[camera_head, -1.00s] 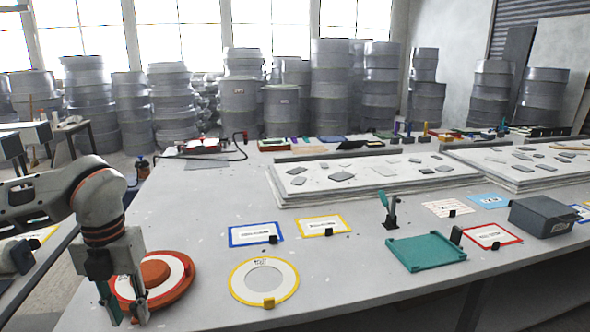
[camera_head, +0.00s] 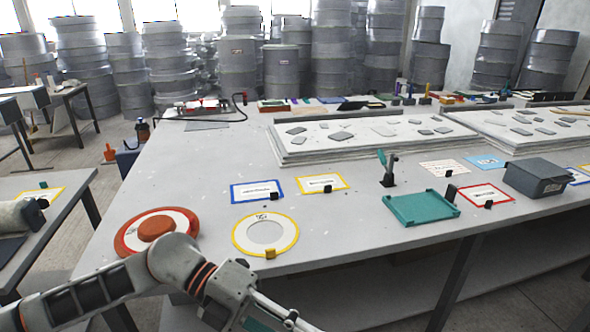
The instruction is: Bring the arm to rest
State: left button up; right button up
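My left arm comes in from the lower left, in front of the table's near edge. Its gripper (camera_head: 272,319) is at the bottom edge of the view and partly cut off; a grey finger and a bit of teal pad show, but its opening is not clear. An orange ring-shaped mould with a white band and orange centre (camera_head: 157,228) lies on the table (camera_head: 330,228), just beyond the arm and apart from the gripper. A yellow-rimmed white ring (camera_head: 240,236) lies to its right. My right gripper is out of view.
A teal tray (camera_head: 421,208), a dark grey box (camera_head: 537,178) and framed cards, one blue (camera_head: 258,191), stand on the table's right and middle. Flat white slabs (camera_head: 375,138) lie behind. Grey stacked drums line the back. A second table (camera_head: 75,183) is at left.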

pick_arm(q)
jog(key=w+d+r+n+t+h, duration=0.3)
jog(key=w+r+n+t+h, duration=0.25)
jog(key=n+t+h, duration=0.4)
jog(key=w+a+f+n+t+y, duration=0.7)
jog(key=a+f+n+t+y, duration=0.4)
jog(key=n, duration=0.5)
jog(key=s+a+f+n+g+y, duration=0.1)
jog(key=s+a+f+n+y, duration=0.2)
jog(key=f, duration=0.6)
jog(key=s+a+f+n+g+y, duration=0.2)
jog(key=s+a+f+n+y, duration=0.1)
jog(key=s+a+f, duration=0.2)
jog(key=s+a+f+n+g+y, duration=0.1)
jog(key=s+a+f+n+y, duration=0.2)
jog(key=f, duration=1.1)
jog(key=s+a, duration=0.2)
jog(key=s, duration=0.1)
jog(key=shift+s+g, duration=0.35)
jog(key=shift+s, duration=0.05)
jog(key=shift+a, duration=0.1)
